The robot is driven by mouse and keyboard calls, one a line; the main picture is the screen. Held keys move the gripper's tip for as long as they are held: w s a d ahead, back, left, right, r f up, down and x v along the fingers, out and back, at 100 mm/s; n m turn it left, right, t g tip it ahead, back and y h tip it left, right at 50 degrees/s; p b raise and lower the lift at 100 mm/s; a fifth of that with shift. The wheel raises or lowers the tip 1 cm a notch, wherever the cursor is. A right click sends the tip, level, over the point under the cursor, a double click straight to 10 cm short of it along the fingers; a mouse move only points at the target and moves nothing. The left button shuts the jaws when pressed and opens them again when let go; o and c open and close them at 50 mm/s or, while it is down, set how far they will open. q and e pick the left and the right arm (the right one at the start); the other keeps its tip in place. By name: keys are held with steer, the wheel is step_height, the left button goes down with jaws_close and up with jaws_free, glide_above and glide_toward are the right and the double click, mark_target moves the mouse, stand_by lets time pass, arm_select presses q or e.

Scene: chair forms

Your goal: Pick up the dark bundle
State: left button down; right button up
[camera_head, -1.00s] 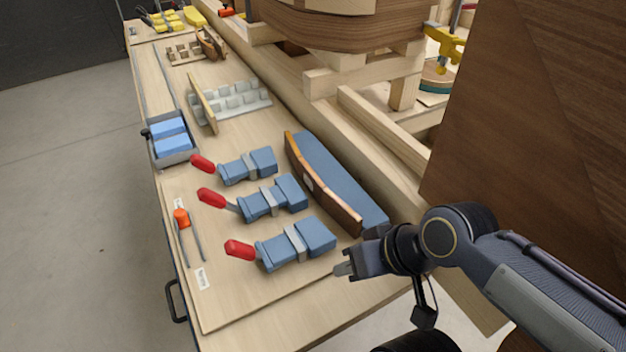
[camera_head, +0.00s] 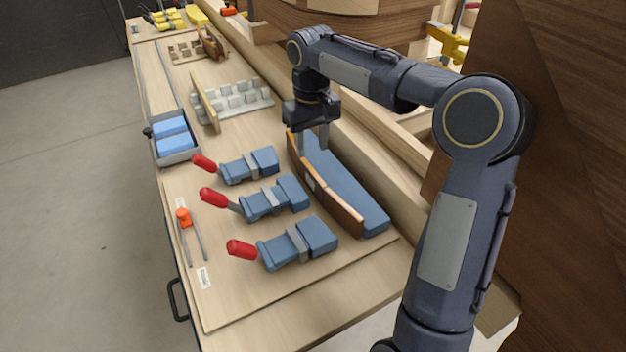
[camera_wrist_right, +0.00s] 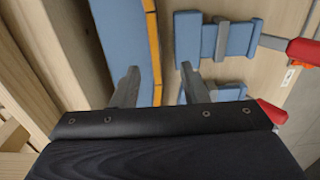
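The likeliest dark bundle is a curved brown wooden strip (camera_head: 327,197) lying against a long blue block (camera_head: 350,190) on the bench. Which thing the task means is not certain. My right gripper (camera_head: 314,147) is open and empty, pointing down over the far end of the strip and block. In the right wrist view, the fingers (camera_wrist_right: 160,83) are apart, with the strip's orange edge (camera_wrist_right: 152,45) and the blue block (camera_wrist_right: 125,35) near the left finger. Contact cannot be told. My left gripper is not in view.
Several blue clamps with red handles (camera_head: 297,243) lie left of the strip. A wooden beam (camera_head: 385,175) runs along the right.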

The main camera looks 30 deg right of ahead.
mark_target(313, 171)
step_height(313, 171, down, 2)
steer(key=shift+w+f, duration=0.1)
steer(key=shift+f, duration=0.15)
steer(key=f, duration=0.1)
steer(key=f+p, duration=0.1)
steer(key=f, duration=0.1)
steer(key=d+f, duration=0.1)
steer(key=shift+w+f, duration=0.2)
steer(key=shift+w, duration=0.2)
steer(key=shift+a+f+p, duration=0.1)
steer(key=shift+f+p, duration=0.2)
steer(key=shift+f, duration=0.2)
jaws_close()
